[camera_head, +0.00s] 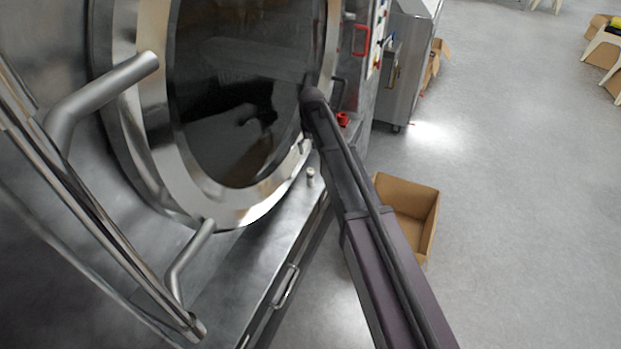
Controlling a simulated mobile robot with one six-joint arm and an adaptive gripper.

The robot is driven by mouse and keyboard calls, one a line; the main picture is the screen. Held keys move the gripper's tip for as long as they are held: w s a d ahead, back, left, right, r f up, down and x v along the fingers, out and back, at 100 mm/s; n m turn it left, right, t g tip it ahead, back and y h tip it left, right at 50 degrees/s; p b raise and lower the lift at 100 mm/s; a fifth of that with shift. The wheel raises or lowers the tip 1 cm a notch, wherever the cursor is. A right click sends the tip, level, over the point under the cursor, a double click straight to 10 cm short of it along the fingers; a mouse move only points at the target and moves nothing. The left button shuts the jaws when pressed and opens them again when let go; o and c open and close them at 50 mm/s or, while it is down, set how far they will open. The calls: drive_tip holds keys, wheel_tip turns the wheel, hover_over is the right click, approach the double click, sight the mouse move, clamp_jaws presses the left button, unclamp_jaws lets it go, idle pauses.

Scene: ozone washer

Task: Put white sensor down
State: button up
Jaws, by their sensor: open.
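A small pale grey-white cylinder (310,178) stands upright on the metal ledge below the round door, close to the left side of my arm. It is too small to tell whether it is the white sensor. I see no other thing that is clearly the white sensor. My arm reaches up from the bottom right to a rounded dark end in front of the right rim of the door.
The washer's round glass door (225,85) and its steel handle (105,90) fill the left. A drawer handle (286,286) is on the front. An open cardboard box (425,215) stands on the floor right of my arm. The floor (530,180) farther right is clear.

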sight(310, 178)
drive_tip(key=shift+f+b, duration=4.15)
drive_tip(key=shift+f, duration=0.05)
drive_tip(key=shift+f, duration=0.2)
drive_tip(key=shift+a+f+b, duration=0.2)
drive_tip(key=shift+f+b, duration=2.25)
drive_tip(key=shift+b, duration=0.2)
clamp_jaws()
